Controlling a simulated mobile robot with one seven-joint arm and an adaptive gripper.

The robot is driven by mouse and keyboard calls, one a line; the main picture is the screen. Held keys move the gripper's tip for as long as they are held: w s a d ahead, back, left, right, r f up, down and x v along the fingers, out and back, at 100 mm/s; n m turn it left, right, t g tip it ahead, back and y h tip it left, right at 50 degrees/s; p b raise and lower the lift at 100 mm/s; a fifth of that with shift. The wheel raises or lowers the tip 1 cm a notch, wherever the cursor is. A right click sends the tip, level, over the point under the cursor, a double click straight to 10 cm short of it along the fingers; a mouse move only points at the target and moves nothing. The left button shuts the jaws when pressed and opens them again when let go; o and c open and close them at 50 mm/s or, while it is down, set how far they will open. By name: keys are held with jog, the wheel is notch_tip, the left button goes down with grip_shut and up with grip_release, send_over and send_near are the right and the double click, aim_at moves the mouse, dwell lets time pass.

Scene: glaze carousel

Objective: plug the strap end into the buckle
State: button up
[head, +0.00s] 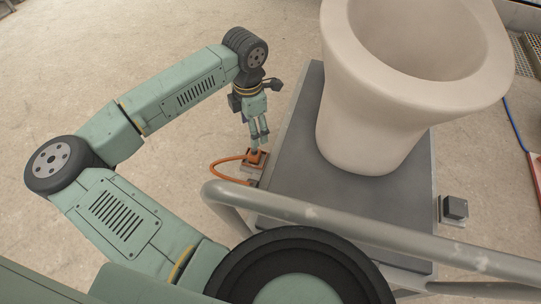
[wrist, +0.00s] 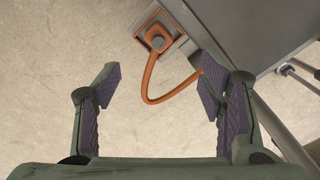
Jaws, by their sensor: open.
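The orange strap end (head: 257,158) sits in a small grey holder at the left edge of the grey cart, and an orange strap (head: 226,163) loops out from there. In the wrist view the strap end (wrist: 156,27) is a square orange piece with a grey knob, and the strap (wrist: 147,86) curves back towards the cart. My gripper (head: 260,140) is just above the strap end. In the wrist view my gripper (wrist: 157,82) is open and empty, with the strap end beyond its fingertips. A dark block (head: 454,208) on the cart's right side may be the buckle; I cannot tell.
A large pale pot (head: 400,90) stands on the grey cart (head: 290,180). A grey tube rail (head: 300,209) crosses the cart's near side. The floor (head: 120,60) left of the cart is clear. Coloured hoses lie at the far right.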

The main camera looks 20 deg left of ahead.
aim_at(254, 151)
jog(key=shift+w+d+f, duration=0.15)
jog(key=shift+w+f, duration=0.05)
jog(key=shift+f, duration=0.25)
jog(key=shift+s, duration=0.1)
jog(key=shift+f+p, duration=0.45)
jog(key=shift+f, duration=2.3)
jog(key=shift+f, duration=0.1)
notch_tip(254, 151, down, 5)
jog(key=shift+p, duration=1)
jog(key=shift+c, duration=0.5)
